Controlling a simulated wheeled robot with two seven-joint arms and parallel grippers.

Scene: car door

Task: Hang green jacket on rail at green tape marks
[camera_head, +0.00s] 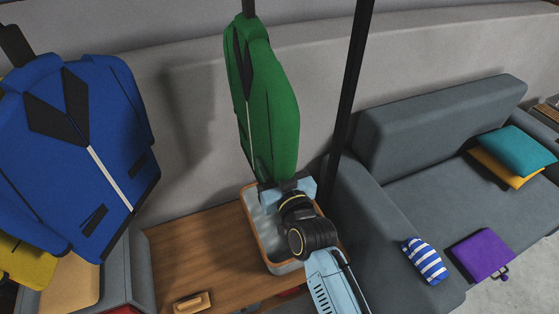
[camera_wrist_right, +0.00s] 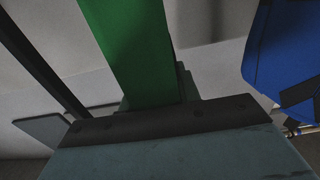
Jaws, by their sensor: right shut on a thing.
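My right gripper (camera_head: 286,184) is shut on the jacket's lower end. In the right wrist view the green jacket (camera_wrist_right: 132,45) rises from between the jaws of my right gripper (camera_wrist_right: 160,118). The rail and the green tape marks do not show. Whether the jacket's hook is on anything is cut off. My left gripper is not in view.
A blue jacket (camera_head: 90,150) hangs at the left, with something yellow behind it. A black post (camera_head: 350,90) stands right of the green jacket. Below are a wooden bench (camera_head: 185,250) and a grey tray (camera_head: 262,220). A grey sofa (camera_head: 435,130) fills the right.

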